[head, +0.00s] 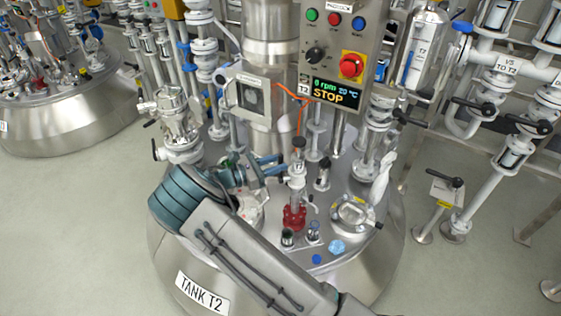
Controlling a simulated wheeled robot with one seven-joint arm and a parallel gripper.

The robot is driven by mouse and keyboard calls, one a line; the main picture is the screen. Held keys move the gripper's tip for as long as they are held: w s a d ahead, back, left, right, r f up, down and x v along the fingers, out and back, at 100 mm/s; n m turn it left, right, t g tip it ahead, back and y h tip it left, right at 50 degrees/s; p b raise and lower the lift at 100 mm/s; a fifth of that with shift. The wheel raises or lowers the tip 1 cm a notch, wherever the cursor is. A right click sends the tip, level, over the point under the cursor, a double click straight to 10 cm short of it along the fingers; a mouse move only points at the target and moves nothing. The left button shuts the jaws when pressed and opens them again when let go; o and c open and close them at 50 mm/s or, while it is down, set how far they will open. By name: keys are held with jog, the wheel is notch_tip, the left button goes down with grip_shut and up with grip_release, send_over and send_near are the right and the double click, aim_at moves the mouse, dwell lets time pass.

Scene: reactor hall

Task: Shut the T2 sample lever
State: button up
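The T2 sample point is the slim pale valve post (297,180) on the tank lid, with a small T2 tag, a dark top (298,143) and a red base (293,217). A small handle shows at its right side, but I cannot tell its position or be sure it is the lever. My gripper (283,166) reaches in from the left, just beside the upper part of the post. I cannot tell whether it touches the post or whether its fingers are apart. My forearm crosses the front of the tank.
Tank T2 (205,292) stands below. Small vials (313,232), a blue cap (316,259) and a round hatch (354,214) are on its lid. A control box (340,60) reading STOP hangs above. Pipes and valves (490,105) stand at right; floor is clear at left.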

jog(key=shift+x, duration=0.8)
grip_shut()
jog(key=shift+s, duration=0.1)
